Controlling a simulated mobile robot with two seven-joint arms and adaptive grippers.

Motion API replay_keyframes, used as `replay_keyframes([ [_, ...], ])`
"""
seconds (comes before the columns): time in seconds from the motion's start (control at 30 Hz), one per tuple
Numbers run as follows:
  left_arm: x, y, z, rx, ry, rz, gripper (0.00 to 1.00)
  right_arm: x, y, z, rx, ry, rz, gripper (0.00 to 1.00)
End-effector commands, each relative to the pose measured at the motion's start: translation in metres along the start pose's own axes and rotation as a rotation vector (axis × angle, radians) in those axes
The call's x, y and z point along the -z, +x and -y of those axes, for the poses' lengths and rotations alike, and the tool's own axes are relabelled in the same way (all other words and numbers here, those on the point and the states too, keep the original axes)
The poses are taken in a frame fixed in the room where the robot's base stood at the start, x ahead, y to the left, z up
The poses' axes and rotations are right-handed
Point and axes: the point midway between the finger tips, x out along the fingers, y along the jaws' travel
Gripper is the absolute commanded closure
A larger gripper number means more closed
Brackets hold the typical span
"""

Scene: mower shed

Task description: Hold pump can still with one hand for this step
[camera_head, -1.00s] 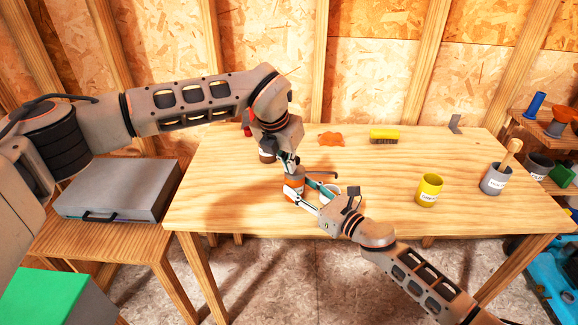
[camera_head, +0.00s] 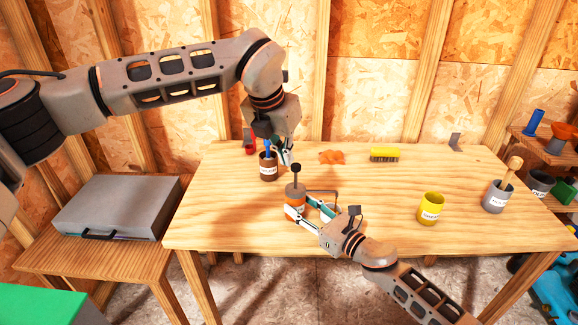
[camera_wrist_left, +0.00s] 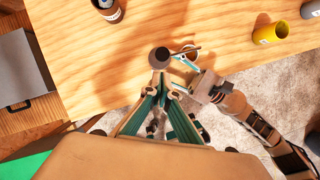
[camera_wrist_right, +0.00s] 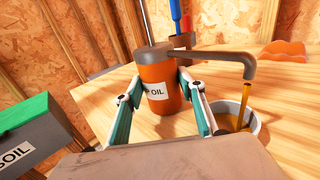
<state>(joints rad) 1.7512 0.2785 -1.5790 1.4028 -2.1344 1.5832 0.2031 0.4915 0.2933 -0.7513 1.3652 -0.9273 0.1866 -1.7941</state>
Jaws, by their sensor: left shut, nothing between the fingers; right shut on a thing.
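The pump can (camera_head: 295,196) is orange with a grey top and stands upright on the table. Its label reads OIL in the right wrist view (camera_wrist_right: 157,92). My right gripper (camera_head: 304,207) is shut around its body from the front. The can's dark plunger knob (camera_head: 296,168) stands up on its rod. My left gripper (camera_wrist_left: 160,79) is shut and empty, above and apart from the knob. The spout (camera_wrist_right: 215,56) reaches over a white cup (camera_wrist_right: 262,138); an amber stream and amber liquid show there. My right gripper mostly hides the cup in the head view.
A dark brown labelled can (camera_head: 268,170) stands close behind the pump can. A yellow cup (camera_head: 430,207) and a grey pot (camera_head: 495,196) stand to the right. A yellow brush (camera_head: 384,154) and an orange rag (camera_head: 331,157) lie at the back.

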Motion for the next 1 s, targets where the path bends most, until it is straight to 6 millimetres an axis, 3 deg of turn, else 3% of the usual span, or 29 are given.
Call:
replay_keyframes([
  [0.2, 0.0, -0.032, 0.0, 0.0, 0.0, 0.0, 1.0, 0.0, 0.0, 0.0, 0.0, 0.001, 0.0, 0.85],
  [0.37, 0.0, -0.041, -0.001, 0.009, -0.028, -0.004, 1.0, 0.0, 0.0, 0.0, 0.0, 0.001, 0.0, 0.85],
  [0.47, -0.003, -0.043, -0.003, 0.039, -0.135, -0.014, 1.0, 0.0, 0.0, 0.0, 0.001, 0.001, 0.0, 0.85],
  [0.57, -0.008, -0.046, -0.007, 0.096, -0.336, -0.038, 1.0, 0.0, 0.0, 0.0, 0.001, 0.001, 0.0, 0.85],
  [0.77, -0.021, -0.054, -0.023, 0.247, -0.899, -0.154, 1.0, 0.0, 0.0, 0.001, 0.001, 0.001, 0.0, 0.85],
  [1.0, -0.03, -0.063, -0.052, 0.399, -1.554, -0.397, 1.0, 0.0, 0.0, 0.001, 0.001, 0.001, 0.0, 0.85],
])
